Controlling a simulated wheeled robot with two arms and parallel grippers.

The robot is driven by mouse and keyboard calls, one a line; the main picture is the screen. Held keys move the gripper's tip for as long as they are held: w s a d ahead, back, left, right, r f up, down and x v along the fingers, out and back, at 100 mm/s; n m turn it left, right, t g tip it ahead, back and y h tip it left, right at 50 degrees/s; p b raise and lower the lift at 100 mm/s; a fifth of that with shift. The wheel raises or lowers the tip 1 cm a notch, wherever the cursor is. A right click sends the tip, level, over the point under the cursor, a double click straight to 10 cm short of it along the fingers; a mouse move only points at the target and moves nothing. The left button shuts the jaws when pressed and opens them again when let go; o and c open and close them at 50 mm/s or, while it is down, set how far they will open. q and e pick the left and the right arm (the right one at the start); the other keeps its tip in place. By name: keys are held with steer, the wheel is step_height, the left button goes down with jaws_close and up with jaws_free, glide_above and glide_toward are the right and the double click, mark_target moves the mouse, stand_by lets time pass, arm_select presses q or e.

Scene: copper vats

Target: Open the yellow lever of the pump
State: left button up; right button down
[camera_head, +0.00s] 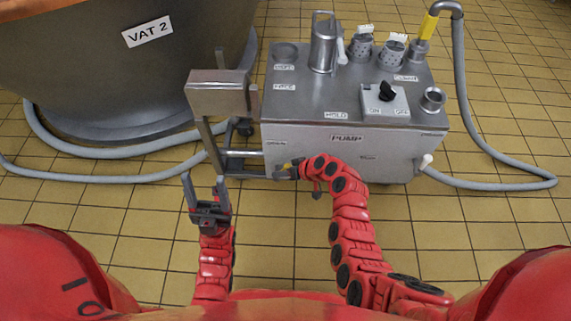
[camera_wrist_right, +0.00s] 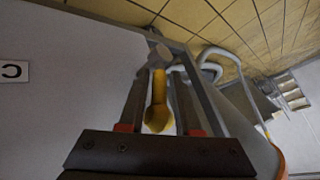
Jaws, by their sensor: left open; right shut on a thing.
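The pump (camera_head: 345,135) is a grey metal box on a low frame, with a "PUMP" label on its front. My left gripper (camera_head: 205,184) is open and empty, left of the pump.
A grey box on a post (camera_head: 217,92) stands at the pump's left. The large vat (camera_head: 130,65) is at the upper left. Grey hoses (camera_head: 110,152) lie on the tiles, and another hose (camera_head: 505,184) curves at the right. The front floor is clear.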

steer(key=r+h+p, duration=0.1)
steer(key=p, duration=0.1)
steer(key=a+r+h+p, duration=0.1)
steer(key=p, duration=0.2)
steer(key=shift+w+a+n+h, duration=0.15)
steer(key=shift+w+n+h, duration=0.15)
steer(key=shift+w, duration=0.1)
steer(key=shift+w+a+f+h+p, duration=0.1)
steer(key=shift+a+f+h+p, duration=0.1)
steer(key=shift+h+p, duration=0.55)
steer(key=shift+w+a+f+h+p, duration=0.15)
steer(key=shift+h+p, duration=0.4)
steer(key=shift+p, duration=0.4)
steer(key=shift+s+a, duration=0.1)
steer(key=c, duration=0.8)
jaws_free()
steer(key=shift+s+f, duration=0.25)
steer(key=shift+s, duration=0.1)
steer(key=shift+s+r+p, duration=0.15)
steer(key=shift+r+p, duration=0.25)
steer(key=shift+r, duration=0.1)
steer(key=p+v, duration=0.3)
steer(key=v, duration=1.3)
steer(key=shift+r, duration=0.25)
